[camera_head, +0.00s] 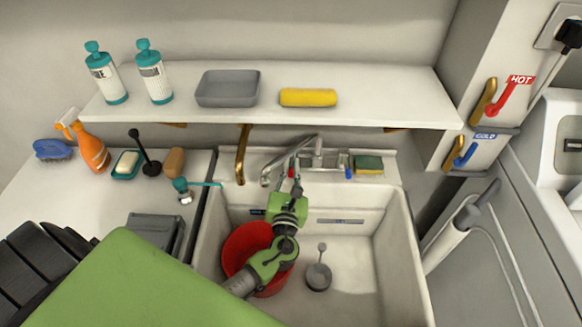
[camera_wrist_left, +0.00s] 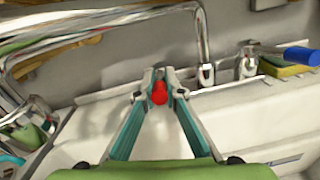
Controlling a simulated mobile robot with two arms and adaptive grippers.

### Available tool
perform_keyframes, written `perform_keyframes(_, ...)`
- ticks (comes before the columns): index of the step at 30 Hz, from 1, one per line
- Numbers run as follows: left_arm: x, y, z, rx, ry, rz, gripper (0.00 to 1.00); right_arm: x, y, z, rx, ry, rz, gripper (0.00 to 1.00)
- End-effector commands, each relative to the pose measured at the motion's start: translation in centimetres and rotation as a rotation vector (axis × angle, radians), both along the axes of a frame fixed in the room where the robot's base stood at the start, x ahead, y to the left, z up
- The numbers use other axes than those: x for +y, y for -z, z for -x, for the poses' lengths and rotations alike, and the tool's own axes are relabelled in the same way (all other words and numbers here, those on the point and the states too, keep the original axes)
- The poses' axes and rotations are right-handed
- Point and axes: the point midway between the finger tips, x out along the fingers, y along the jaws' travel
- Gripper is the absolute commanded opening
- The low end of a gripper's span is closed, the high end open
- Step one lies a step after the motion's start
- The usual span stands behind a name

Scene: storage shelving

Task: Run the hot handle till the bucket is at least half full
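The red bucket (camera_head: 246,241) stands in the left part of the white sink (camera_head: 398,262). My left arm covers much of it, and its water level cannot be seen. The chrome faucet (camera_head: 305,152) rises at the sink's back, its spout reaching left; no stream of water shows. The red hot handle (camera_head: 291,172) is at the faucet's left, the blue handle (camera_head: 348,173) at its right. My left gripper (camera_head: 296,187) is at the red handle. In the left wrist view its fingers (camera_wrist_left: 160,84) close in around the red knob (camera_wrist_left: 159,94). My right gripper is out of view.
A grey strainer (camera_head: 319,275) lies in the sink. A sponge (camera_head: 368,165) sits on the back ledge. The shelf (camera_head: 375,100) above holds bottles, a tray and a yellow roll. Red and blue valve levers (camera_head: 507,98) are on the right wall.

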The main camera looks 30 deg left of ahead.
Motion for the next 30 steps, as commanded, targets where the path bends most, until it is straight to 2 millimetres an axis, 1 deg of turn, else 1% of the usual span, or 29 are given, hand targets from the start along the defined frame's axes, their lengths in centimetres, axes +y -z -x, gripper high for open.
perform_keyframes(5,0.2,0.0,0.1,0.000,0.018,-0.002,0.00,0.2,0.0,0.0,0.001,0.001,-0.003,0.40)
perform_keyframes(15,1.3,0.1,0.5,0.000,0.180,-0.003,0.00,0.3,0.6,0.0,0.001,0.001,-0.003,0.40)
perform_keyframes(26,1.3,0.0,0.5,0.000,0.197,0.001,0.00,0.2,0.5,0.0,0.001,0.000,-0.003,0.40)
perform_keyframes(27,1.3,0.0,0.5,0.000,0.197,0.000,0.17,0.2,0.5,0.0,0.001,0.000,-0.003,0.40)
perform_keyframes(28,1.3,0.0,0.5,0.000,0.196,0.000,0.25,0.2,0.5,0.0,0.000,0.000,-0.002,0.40)
perform_keyframes(30,1.3,0.0,0.5,0.000,0.196,0.000,0.26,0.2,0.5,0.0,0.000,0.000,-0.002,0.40)
